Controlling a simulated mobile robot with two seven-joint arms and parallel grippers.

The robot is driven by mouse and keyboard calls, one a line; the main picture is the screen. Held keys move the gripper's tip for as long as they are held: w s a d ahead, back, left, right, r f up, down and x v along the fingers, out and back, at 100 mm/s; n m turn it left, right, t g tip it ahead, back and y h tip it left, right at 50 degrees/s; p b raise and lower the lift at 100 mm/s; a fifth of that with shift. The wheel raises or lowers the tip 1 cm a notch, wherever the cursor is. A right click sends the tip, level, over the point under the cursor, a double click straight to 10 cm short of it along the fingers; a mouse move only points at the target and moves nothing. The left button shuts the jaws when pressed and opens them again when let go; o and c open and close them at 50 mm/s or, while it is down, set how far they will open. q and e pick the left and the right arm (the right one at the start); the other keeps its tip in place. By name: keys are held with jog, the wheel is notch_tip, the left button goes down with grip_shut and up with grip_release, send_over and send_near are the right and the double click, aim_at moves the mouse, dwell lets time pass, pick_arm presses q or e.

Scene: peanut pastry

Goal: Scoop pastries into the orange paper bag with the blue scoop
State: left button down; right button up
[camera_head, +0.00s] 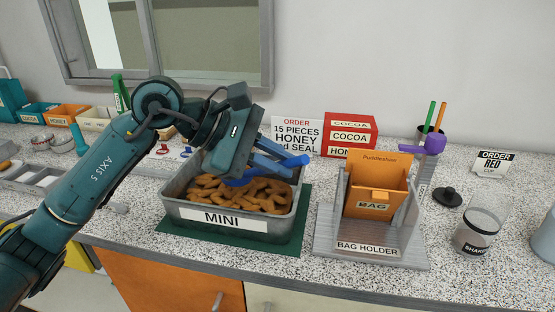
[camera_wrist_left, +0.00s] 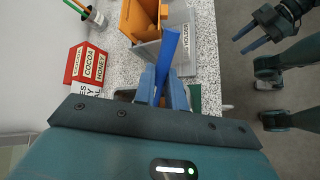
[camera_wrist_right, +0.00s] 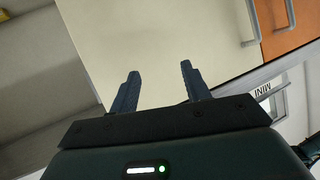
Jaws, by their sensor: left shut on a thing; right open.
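The blue scoop (camera_head: 262,174) is held in my left gripper (camera_head: 276,157), which is shut on it. The scoop is over the back of the grey MINI tray (camera_head: 176,210), which holds many pretzel-like pastries (camera_head: 240,194). In the left wrist view the blue scoop (camera_wrist_left: 170,50) rises between the fingers. Whether pastries are in the scoop is hidden. The orange paper bag (camera_head: 377,172) stands upright in the grey bag holder (camera_head: 325,238), to the right of the tray. My right gripper (camera_wrist_right: 158,85) is open and empty in front of the counter's cabinet doors.
The tray stands on a green mat (camera_head: 305,215). A red cocoa box (camera_head: 348,132) and an order card (camera_head: 296,130) are behind. A shaker (camera_head: 476,232) and black lid (camera_head: 448,197) stand right of the holder. A pen cup (camera_head: 428,134) is behind the holder.

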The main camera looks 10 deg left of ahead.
pick_arm(q)
jog(key=shift+r, duration=0.15)
dwell(0.4)
notch_tip(320, 180, up, 5)
jog(key=p, duration=0.3)
jog(key=shift+r, duration=0.1)
dwell(1.3)
